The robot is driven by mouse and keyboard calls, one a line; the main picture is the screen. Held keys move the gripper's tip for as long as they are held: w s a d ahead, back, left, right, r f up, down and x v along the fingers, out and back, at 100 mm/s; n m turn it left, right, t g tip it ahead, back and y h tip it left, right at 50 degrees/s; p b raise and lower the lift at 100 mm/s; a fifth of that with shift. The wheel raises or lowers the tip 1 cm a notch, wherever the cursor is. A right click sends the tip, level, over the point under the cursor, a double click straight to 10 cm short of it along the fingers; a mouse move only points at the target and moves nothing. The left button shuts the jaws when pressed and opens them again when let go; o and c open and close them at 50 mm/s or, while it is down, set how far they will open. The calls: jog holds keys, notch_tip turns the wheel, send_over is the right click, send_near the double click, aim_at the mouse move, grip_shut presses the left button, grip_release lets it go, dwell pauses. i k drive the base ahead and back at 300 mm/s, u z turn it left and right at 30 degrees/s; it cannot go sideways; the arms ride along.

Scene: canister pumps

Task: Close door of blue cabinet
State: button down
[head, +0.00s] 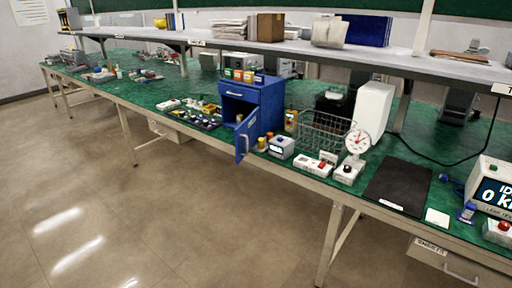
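The blue cabinet (268,97) stands on the green workbench in the middle of the head view, under the shelf. Its upper part has a drawer front with a handle, which looks shut. Below it the cabinet's door (242,139) stands open, swung out toward the bench's front edge, with a light handle on it. The dark inside of the cabinet shows left of and behind the door. Several small jars with coloured labels stand on top of the cabinet. My gripper is not in view.
Small jars (262,144) and a white-and-blue box (281,147) stand close right of the door. A wire basket (322,135) and a dial scale (357,141) are farther right. Small parts (196,117) lie to the left. The floor (190,215) in front is clear.

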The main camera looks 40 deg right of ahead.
aim_at(247, 132)
jog(key=i, duration=0.85)
jog(key=u, duration=0.05)
